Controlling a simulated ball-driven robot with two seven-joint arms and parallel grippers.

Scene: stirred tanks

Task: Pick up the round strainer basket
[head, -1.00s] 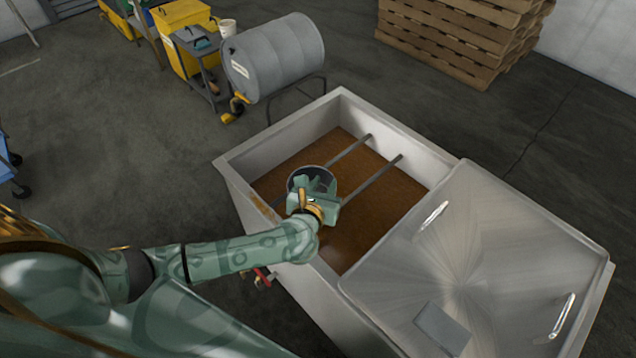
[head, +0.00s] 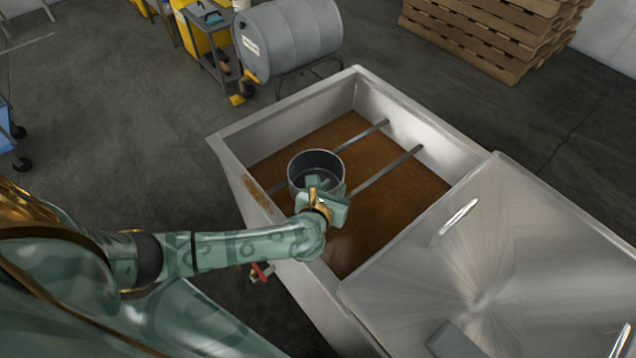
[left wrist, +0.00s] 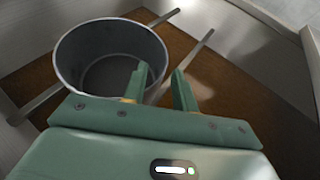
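The round strainer basket (head: 302,190) is a grey metal pot with an open top, upright over the two rails in the open tank. It also shows in the left wrist view (left wrist: 75,85). My left gripper (head: 318,183) is at the basket's near right side. In the left wrist view its fingers (left wrist: 160,82) are apart, one inside the rim and one outside, with the wall between them. I cannot tell whether either finger touches the wall. The basket's underside is hidden. My right gripper is not in view.
The steel tank (head: 230,165) holds brown liquid (head: 385,210) crossed by two metal rails (head: 390,172). A steel lid (head: 500,250) with handles covers its right part. A grey drum (head: 290,40), a cart (head: 215,55) and stacked pallets (head: 490,35) stand behind.

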